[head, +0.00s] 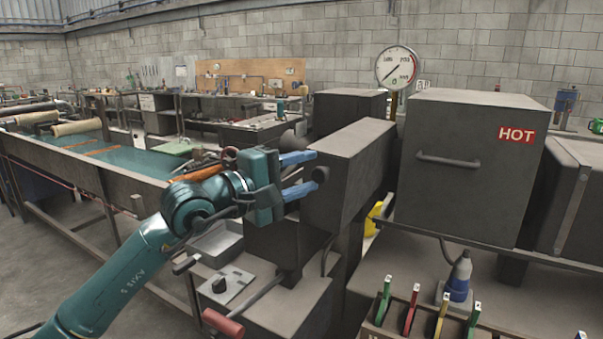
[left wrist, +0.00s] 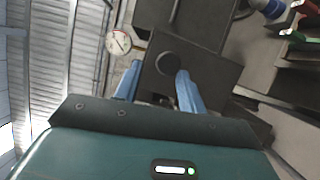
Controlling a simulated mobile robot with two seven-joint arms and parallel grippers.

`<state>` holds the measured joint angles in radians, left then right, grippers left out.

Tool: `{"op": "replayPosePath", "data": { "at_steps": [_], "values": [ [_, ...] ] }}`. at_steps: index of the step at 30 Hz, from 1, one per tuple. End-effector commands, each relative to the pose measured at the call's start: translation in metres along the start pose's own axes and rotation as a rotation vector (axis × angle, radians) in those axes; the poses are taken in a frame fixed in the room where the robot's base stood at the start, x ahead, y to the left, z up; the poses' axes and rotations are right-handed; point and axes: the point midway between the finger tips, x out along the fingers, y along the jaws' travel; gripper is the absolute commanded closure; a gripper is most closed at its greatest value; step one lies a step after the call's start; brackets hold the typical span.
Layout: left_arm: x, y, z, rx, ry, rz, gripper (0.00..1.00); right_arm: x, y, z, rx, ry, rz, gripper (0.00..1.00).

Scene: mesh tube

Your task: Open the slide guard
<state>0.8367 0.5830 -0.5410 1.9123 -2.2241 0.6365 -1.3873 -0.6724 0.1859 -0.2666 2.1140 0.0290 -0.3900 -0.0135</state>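A dark grey box-shaped cover (head: 350,172) stands on the machine in the middle of the head view; it looks like the slide guard. A round dark knob (head: 320,174) sticks out of its near end. My left gripper (head: 309,173) is open, with one blue finger above and one below the knob's level. In the left wrist view the knob (left wrist: 167,65) lies between and just ahead of the open fingers (left wrist: 158,82). I cannot tell whether either finger touches it. The cover's far end and any rail are hidden. My right gripper is not in view.
A dark box marked HOT (head: 470,175) with a bar handle stands to the right. A red-handled lever (head: 223,322) sticks out low in front. A rack of coloured handles (head: 425,325) is at the lower right. A pressure gauge (head: 397,66) stands behind.

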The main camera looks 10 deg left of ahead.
Motion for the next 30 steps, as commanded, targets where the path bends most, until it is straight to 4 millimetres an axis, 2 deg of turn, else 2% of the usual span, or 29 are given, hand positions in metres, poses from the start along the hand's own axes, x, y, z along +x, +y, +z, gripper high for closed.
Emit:
{"op": "replayPosePath", "data": {
  "at_steps": [3,10,14,17,24,30],
  "values": [
    [-0.001,0.002,-0.002,0.002,0.004,0.004,0.52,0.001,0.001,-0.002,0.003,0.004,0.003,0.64],
    [-0.001,0.001,-0.002,0.002,0.004,0.002,0.52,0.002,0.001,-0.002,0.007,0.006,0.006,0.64],
    [-0.01,-0.001,-0.003,0.002,0.005,0.001,0.52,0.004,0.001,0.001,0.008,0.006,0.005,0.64],
    [-0.027,-0.003,-0.002,0.005,0.006,0.001,0.52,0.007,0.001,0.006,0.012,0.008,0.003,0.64],
    [-0.083,-0.005,-0.002,0.007,0.007,0.0,0.52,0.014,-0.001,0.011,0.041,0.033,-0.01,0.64],
    [-0.117,-0.003,-0.003,0.003,0.007,0.001,0.52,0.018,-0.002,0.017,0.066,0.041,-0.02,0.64]
  ]
}}
